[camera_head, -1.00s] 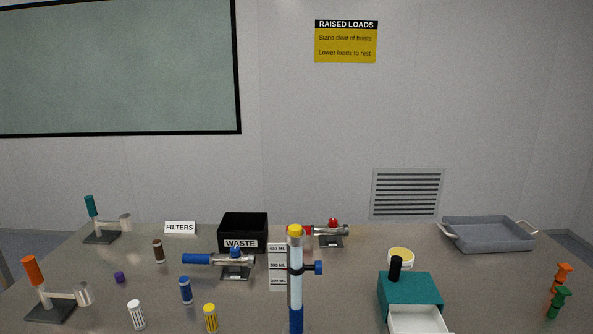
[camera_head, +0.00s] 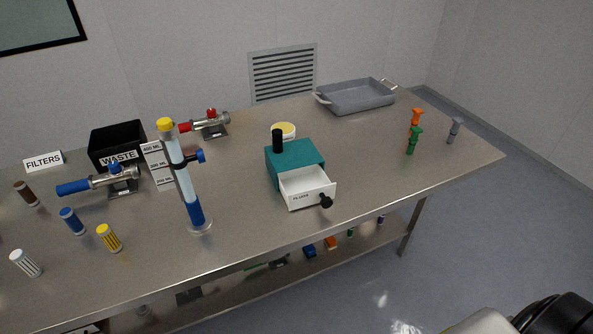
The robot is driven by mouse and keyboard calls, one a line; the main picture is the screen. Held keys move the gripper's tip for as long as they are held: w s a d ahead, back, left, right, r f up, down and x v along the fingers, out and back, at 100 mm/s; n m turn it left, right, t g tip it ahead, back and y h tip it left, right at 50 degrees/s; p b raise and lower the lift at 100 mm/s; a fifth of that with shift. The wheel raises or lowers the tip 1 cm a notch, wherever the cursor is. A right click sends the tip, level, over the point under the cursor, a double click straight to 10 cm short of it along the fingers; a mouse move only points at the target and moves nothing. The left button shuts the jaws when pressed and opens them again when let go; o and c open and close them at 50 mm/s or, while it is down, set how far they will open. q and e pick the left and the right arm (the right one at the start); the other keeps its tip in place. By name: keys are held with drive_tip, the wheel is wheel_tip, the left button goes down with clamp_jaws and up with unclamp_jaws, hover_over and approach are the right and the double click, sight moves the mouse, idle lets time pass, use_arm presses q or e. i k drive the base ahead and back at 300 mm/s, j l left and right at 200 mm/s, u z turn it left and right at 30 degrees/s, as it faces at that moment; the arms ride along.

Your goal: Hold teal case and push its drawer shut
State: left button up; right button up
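The teal case (camera_head: 300,152) stands upright on the table, right of the tall blue-and-white column. A black upright knob or post (camera_head: 278,141) rises from its top left. Its white drawer (camera_head: 308,193) is pulled well out toward the front and looks empty. The drawer's front bears a small label and a round black knob (camera_head: 326,202). Neither gripper shows in the head view. Part of a white and black body, likely mine, is at the bottom right corner.
The column (camera_head: 187,180) stands left of the case. A yellow-topped tub (camera_head: 284,130) is close behind the case. Green and orange pieces (camera_head: 413,140) stand to the right, and a grey tray (camera_head: 357,97) is at the back. The table between case and right edge is mostly clear.

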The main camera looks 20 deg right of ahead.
sight(306, 187)
drive_tip(key=i+l, duration=0.2)
drive_tip(key=l, duration=0.15)
drive_tip(key=i+l, duration=0.2)
drive_tip(key=l, duration=0.2)
drive_tip(key=i+l, duration=0.15)
drive_tip(key=l, duration=0.2)
drive_tip(key=i+l, duration=0.2)
drive_tip(key=l, duration=0.15)
